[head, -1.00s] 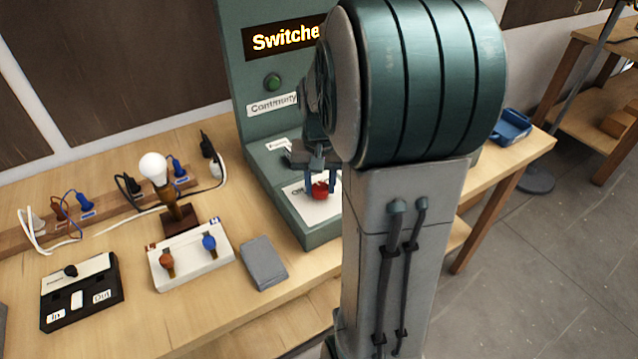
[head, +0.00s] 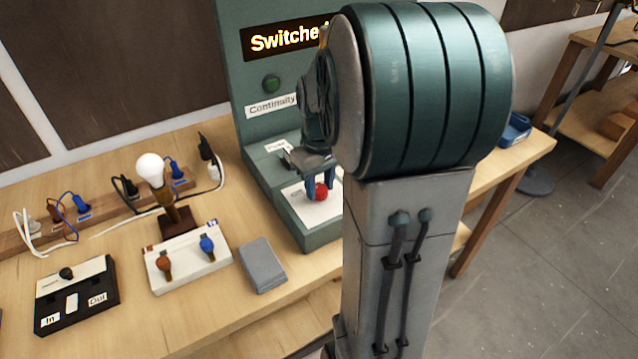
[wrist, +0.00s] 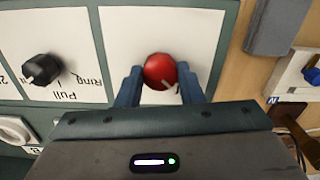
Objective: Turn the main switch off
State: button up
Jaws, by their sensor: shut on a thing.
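The main switch appears to be the red round knob (head: 321,192) on a white plate (head: 303,206) at the front of the green test console (head: 318,238). My gripper (head: 321,183) is over the plate, its blue fingers on either side of the knob. In the wrist view the red knob (wrist: 159,70) sits between the two blue fingers of my gripper (wrist: 161,85), which are shut on it. A short pale mark shows at its lower edge. My arm hides part of the console, including the end of the lit sign (head: 285,37) reading "Switche…".
In the wrist view a black knob (wrist: 42,68) sits left on a plate marked "Pull" and "Ring". A grey block (head: 262,265), a white terminal box (head: 187,262), a lamp (head: 151,169) and a black In/Out box (head: 77,297) stand left of the console.

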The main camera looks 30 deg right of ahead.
aim_at(320, 188)
jog(key=shift+r, duration=0.1)
dwell(0.3)
jog(key=o, duration=1)
jog(key=shift+c, duration=0.2)
notch_tip(320, 188, up, 14)
jog(key=s+a+f+m+t, duration=0.2)
jog(key=s+a+f+t, duration=0.1)
jog(key=s+a+f, duration=0.7)
jog(key=shift+s+a, duration=1)
jog(key=shift+a, duration=0.15)
